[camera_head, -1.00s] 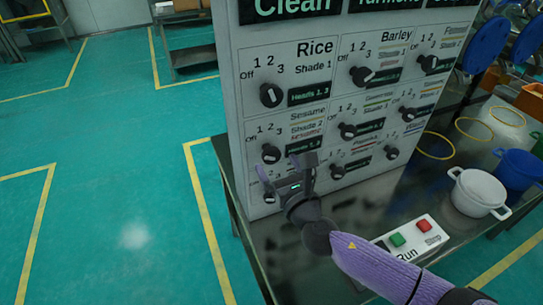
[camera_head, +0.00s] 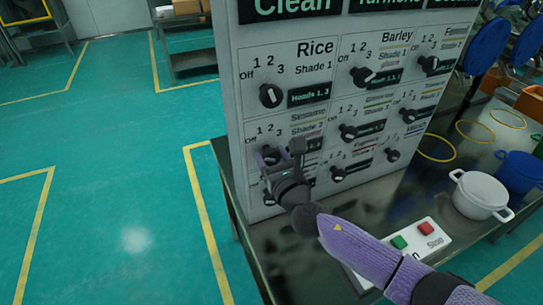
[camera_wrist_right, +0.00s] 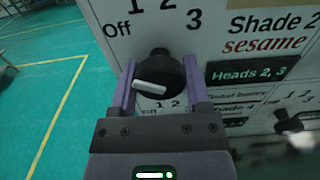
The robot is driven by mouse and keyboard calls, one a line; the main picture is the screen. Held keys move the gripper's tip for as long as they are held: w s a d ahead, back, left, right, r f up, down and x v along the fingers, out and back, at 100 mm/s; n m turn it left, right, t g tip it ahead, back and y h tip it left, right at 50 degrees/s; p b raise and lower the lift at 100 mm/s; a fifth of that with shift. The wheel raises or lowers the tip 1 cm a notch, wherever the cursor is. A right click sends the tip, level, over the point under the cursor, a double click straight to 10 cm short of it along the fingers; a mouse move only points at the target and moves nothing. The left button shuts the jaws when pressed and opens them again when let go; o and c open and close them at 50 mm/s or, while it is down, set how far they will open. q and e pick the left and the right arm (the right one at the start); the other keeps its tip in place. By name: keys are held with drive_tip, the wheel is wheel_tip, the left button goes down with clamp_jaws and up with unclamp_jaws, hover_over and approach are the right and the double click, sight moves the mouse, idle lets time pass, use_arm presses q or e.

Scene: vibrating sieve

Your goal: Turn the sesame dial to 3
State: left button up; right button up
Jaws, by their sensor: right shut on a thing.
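The sesame dial (camera_wrist_right: 158,76) is a black knob with a white bar on the control panel (camera_head: 243,120). In the right wrist view its bar lies nearly level, tilted slightly down to the right; I cannot tell which mark it points at. Its scale, Off to 3, is above it, and a "Heads 2, 3" label is to its right. My right gripper (camera_wrist_right: 159,72) has one finger on each side of the knob and is shut on it. In the head view my right gripper (camera_head: 281,155) partly hides the dial (camera_head: 268,154). My left gripper is out of view.
Other dials surround it, with the rice dial (camera_head: 271,95) above. A white pot (camera_head: 481,195) and a blue pot (camera_head: 519,172) stand at right. The floor at left is clear.

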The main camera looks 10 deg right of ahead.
drive_tip(key=shift+m, duration=0.3)
drive_tip(key=m, duration=0.4)
drive_tip(key=shift+m+b, duration=0.4)
drive_tip(key=m, duration=1.2)
drive_tip(key=shift+m, duration=0.4)
drive_tip(key=m+p, duration=0.1)
drive_tip(key=m, duration=0.3)
drive_tip(key=shift+m+p, duration=0.3)
drive_tip(key=shift+m, duration=0.5)
